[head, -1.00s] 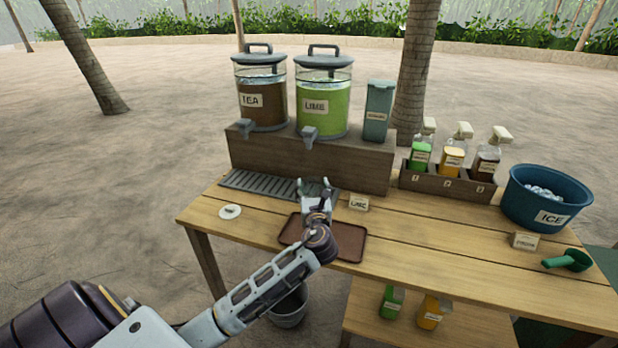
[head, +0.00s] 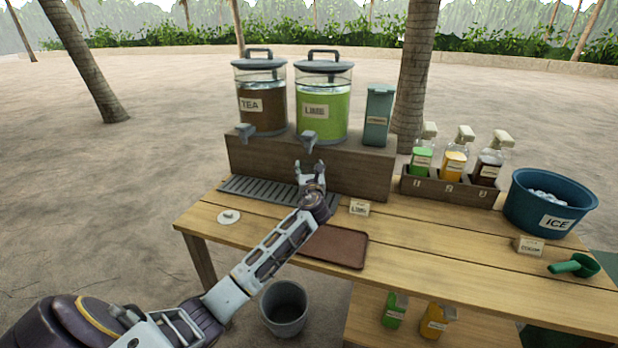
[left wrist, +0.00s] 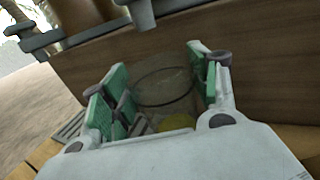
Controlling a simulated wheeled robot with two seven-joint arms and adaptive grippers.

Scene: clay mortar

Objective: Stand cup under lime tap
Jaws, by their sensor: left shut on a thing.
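A clear cup (left wrist: 163,92) stands between the fingers of my left gripper in the left wrist view, with something yellow-green low in or behind it. My left gripper (head: 311,168) is shut on this cup; in the head view the cup can hardly be made out. The lime dispenser (head: 322,118) stands on the wooden riser. Its grey lime tap (head: 309,139) is just above and beyond my gripper in the head view. A grey tap (left wrist: 144,14) also shows at the top of the left wrist view, beyond the cup. My right gripper is out of view.
The tea dispenser (head: 262,112) stands left of the lime one. A slotted drip tray (head: 243,187) lies before the riser (head: 360,167). A brown tray (head: 340,248), a lime card (head: 359,208) and a white disc (head: 229,217) lie nearby. Bottles and an ice tub (head: 520,205) are right.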

